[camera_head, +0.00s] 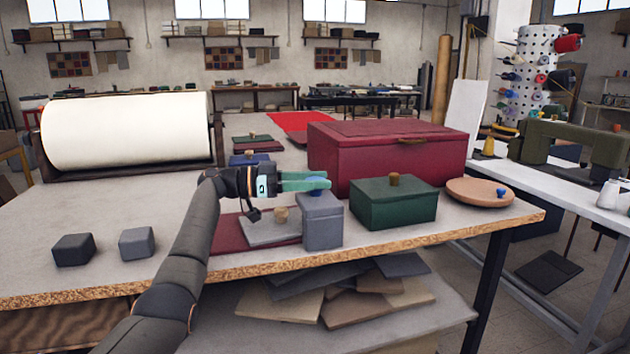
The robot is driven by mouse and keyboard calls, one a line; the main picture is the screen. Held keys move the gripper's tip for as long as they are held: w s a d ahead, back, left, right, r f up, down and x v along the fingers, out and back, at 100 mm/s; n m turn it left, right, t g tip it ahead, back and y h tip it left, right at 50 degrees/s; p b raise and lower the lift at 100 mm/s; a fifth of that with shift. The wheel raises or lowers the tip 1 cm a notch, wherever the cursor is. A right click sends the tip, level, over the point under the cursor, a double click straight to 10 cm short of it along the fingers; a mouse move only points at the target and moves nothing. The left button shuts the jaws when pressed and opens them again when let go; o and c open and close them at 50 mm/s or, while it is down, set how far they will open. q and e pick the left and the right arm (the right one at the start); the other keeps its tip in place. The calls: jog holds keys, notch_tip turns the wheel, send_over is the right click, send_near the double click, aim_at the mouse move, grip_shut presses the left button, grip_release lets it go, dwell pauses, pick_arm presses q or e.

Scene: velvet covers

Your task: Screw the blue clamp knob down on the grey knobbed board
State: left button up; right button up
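My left gripper (318,182), with green fingers, reaches in from the left over a grey box-shaped block (322,222). A blue knob (318,191) shows at its fingertips, just above the block's top; the fingers partly hide it, and I cannot tell whether they grip it. The grey board (262,230) with a tan knob (281,214) lies on a dark red board (228,236), left of the block and partly hidden by my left arm and the block. Another blue knob (501,192) sits on a round wooden dish (470,190) at the right. My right gripper is out of view.
A green lidded box (392,206) stands right of the block, with a large red chest (385,150) behind. Two small dark blocks (73,250) (137,243) lie at the left. A white roll (125,130) stands behind them. The table's left middle is clear.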

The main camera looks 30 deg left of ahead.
pick_arm(q)
jog(key=o, duration=0.5)
jog(key=shift+c, duration=0.2)
jog(key=v, duration=1.2)
jog(key=shift+s, duration=0.2)
jog(key=shift+a, duration=0.1)
